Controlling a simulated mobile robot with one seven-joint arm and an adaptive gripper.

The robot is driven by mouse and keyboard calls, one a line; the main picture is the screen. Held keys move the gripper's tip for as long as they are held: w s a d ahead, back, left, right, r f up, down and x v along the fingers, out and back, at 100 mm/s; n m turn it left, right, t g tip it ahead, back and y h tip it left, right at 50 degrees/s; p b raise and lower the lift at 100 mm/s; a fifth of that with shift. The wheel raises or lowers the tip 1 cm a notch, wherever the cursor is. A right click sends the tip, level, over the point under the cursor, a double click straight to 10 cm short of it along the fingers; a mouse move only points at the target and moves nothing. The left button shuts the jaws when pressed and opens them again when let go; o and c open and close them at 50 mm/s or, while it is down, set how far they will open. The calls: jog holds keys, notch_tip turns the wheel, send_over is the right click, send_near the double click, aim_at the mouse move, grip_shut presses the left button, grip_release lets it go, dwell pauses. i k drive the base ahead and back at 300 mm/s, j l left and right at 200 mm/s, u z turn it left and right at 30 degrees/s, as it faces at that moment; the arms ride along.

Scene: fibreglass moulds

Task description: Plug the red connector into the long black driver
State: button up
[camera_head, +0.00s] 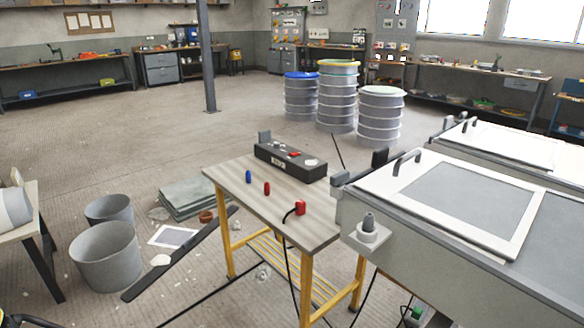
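The red connector (300,208) sits near the front right edge of the wooden-topped table (240,190), with a black cable running from it down over the edge. The long black driver (300,169) is a box lying along the back of the same table, with a pale label on its front. Small red and white parts show on its top; its sockets are too small to tell. The connector is apart from the driver, in front of it. My gripper is not in view.
A small blue piece (249,176) and a small red piece (267,188) stand on the table left of the connector. A large grey mould unit (450,240) adjoins the table's right. Grey buckets (105,256) and a dark plank (180,255) lie left; open floor lies beyond.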

aim_at(305, 168)
jog(key=i+j+z, duration=0.2)
jog(key=i+j, duration=0.3)
jog(key=i, duration=0.25)
jog(key=i+j+z, duration=0.25)
jog(key=i+j, duration=0.35)
jog(key=i+l, duration=0.35)
jog(key=l, duration=0.25)
